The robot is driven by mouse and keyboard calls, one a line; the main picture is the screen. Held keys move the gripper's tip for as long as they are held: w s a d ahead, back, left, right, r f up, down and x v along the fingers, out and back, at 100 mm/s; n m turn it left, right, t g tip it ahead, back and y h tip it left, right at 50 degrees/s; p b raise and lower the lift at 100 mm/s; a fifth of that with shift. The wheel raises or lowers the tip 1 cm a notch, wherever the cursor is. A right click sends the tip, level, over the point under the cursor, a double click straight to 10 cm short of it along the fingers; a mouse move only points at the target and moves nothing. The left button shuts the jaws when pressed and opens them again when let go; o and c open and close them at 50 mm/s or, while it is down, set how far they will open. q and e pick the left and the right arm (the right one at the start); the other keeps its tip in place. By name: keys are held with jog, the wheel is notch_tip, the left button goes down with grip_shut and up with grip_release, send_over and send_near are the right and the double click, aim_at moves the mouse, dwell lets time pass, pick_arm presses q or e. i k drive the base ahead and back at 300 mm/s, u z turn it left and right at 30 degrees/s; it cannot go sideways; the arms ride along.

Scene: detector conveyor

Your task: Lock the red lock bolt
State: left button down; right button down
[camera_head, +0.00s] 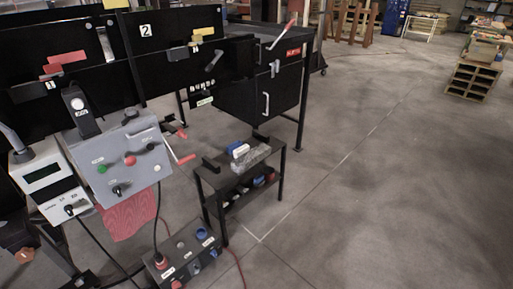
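I cannot tell for certain which red part is the lock bolt. A red-tipped lever (283,33) stands tilted at the top of the black cabinet at the back. A red handle (184,159) sticks out to the right of the grey control box, and a smaller red-tipped part (181,134) is just above it. Red blocks (66,58) are on the black conveyor housing at the upper left. Neither of my grippers can be made out in this view.
The grey control box (125,160) has green and red buttons. A small black table (214,178) holds a grey block and blue and white items. A socket box (180,255) with cables lies on the floor. The floor at right is clear; wooden crates (471,80) stand far right.

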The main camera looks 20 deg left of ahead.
aim_at(181, 133)
jog(key=z, duration=0.35)
jog(key=k, duration=0.5)
jog(key=z, duration=0.5)
jog(key=i, duration=3)
jog(key=u, duration=1.5)
jog(key=i, duration=0.95)
jog(key=u, duration=1.2)
jog(key=i, duration=0.3)
jog(key=u, duration=0.2)
